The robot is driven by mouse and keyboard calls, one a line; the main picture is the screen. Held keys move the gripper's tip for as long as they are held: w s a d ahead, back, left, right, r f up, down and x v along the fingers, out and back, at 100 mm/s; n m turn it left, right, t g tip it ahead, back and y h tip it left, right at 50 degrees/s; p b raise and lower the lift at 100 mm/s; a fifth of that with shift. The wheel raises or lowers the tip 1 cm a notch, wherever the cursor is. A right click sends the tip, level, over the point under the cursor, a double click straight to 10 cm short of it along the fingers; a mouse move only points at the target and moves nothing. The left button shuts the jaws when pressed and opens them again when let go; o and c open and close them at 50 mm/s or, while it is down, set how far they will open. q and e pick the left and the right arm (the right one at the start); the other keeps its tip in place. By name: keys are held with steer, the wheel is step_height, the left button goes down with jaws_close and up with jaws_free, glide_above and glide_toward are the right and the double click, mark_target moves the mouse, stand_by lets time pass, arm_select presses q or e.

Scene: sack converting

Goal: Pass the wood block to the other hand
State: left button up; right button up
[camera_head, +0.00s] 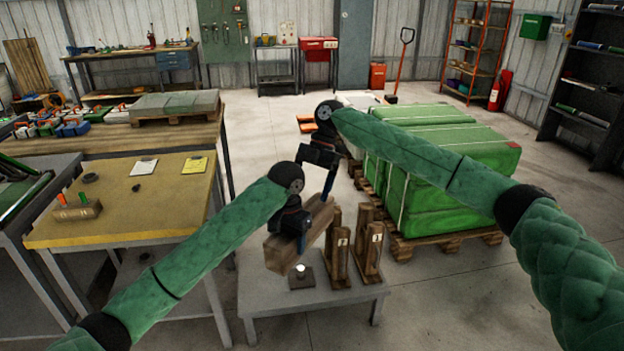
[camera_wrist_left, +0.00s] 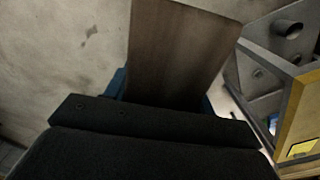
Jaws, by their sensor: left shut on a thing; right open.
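The wood block (camera_head: 281,254) is a long brown beam held above a small grey table in the head view. My left gripper (camera_head: 300,235) is shut on it from above, near its middle. The block also fills the upper middle of the left wrist view (camera_wrist_left: 185,50), between the blue-edged fingers. My right gripper (camera_head: 322,178) is open, above and behind the far end of the block. It appears apart from the block, though the overlap hides the exact gap.
The small grey table (camera_head: 345,304) carries upright wooden stands (camera_head: 339,262) marked with numbers and a small round pale-topped object (camera_head: 301,277). Green wrapped sacks (camera_head: 440,165) on a pallet stand at right. A yellow-topped bench (camera_head: 130,215) stands at left.

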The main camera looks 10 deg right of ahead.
arm_select(q)
steer(key=shift+r, duration=0.1)
arm_select(e)
steer(key=x, duration=1)
steer(key=shift+d, duration=0.1)
steer(key=shift+c, duration=0.2)
steer(key=shift+w, duration=0.1)
steer(key=c, duration=1.4)
arm_select(q)
steer(key=o, duration=1.6)
arm_select(e)
steer(key=shift+r, duration=0.1)
jaws_close()
arm_select(q)
steer(key=shift+o, duration=0.2)
